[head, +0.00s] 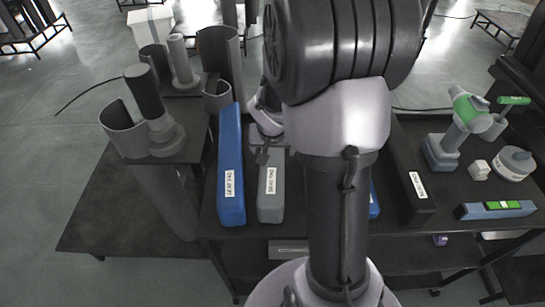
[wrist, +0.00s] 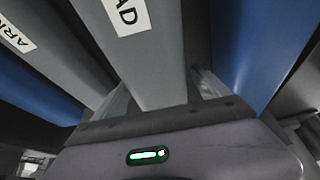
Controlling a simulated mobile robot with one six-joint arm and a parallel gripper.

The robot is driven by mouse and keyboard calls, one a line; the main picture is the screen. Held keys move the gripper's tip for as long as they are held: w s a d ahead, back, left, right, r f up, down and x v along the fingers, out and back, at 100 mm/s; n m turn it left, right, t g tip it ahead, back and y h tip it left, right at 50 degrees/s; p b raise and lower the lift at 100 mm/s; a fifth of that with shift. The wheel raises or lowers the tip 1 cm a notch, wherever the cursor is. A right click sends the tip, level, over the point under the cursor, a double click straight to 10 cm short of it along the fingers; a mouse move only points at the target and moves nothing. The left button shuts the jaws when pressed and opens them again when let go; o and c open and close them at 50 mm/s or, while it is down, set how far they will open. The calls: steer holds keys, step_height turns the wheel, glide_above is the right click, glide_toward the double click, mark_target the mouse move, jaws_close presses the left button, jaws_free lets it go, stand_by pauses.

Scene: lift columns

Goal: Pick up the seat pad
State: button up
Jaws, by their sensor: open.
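A long grey block (head: 270,205) with a white label, which seems to read "SEAT PAD", lies on the dark table among other long blocks. In the wrist view the grey block (wrist: 160,70) shows label letters ending in "AD" and runs between my fingers. My gripper (head: 266,118) is over the far end of this block, partly hidden by my arm. In the wrist view my open gripper (wrist: 160,94) has one finger on each side of the block; whether they touch it I cannot tell.
A blue block (head: 231,150) lies close on the left. Another grey block (wrist: 55,50), labelled "ARM...", is on the other side. A partly hidden blue block (head: 374,205) and a black block (head: 405,180) lie right. A green-and-grey device (head: 460,125) stands far right.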

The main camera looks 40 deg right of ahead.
steer(key=shift+r, duration=0.1)
jaws_close()
step_height(320, 180, up, 16)
steer(key=p, duration=1)
